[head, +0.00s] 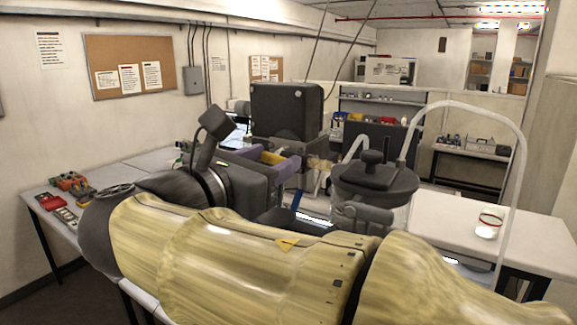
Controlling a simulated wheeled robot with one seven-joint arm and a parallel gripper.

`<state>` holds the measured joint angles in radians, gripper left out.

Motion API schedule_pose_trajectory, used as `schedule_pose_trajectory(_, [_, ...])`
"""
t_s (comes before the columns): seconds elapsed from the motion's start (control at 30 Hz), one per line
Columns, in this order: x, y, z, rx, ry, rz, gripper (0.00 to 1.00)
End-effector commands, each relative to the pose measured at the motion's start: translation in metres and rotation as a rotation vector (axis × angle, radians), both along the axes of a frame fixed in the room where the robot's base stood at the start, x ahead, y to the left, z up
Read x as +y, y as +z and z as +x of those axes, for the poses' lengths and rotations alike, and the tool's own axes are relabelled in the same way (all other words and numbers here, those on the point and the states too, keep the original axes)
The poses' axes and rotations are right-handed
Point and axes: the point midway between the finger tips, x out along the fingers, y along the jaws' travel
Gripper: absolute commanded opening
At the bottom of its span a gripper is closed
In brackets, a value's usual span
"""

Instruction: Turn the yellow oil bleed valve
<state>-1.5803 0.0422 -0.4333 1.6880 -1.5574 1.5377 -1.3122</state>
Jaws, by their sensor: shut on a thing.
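My gripper (303,160) reaches out from the dark wrist in the middle of the head view, with purple and dark finger parts pointing right. It is shut on a small yellowish-tan fitting (319,163), which I take to be the yellow oil bleed valve. The fitting sits just left of the dark-lidded sealed cylinder (374,183). The contact is small in the picture, and the fingers hide part of the valve. How far the handle is turned cannot be made out.
A pale hose (522,160) arches from the cylinder down to the right. The bench (440,215) carries a white roll with a red ring (489,222) at right. Small parts (70,185) lie on the left table. A dark box (286,108) shows behind my gripper.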

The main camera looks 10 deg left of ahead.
Motion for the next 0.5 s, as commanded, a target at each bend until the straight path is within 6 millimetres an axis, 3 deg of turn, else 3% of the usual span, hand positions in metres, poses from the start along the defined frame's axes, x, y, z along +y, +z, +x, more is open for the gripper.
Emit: schedule_pose_trajectory(0.5, [-0.0063,0.0015,-0.0013,-0.166,-0.004,0.394,0.26])
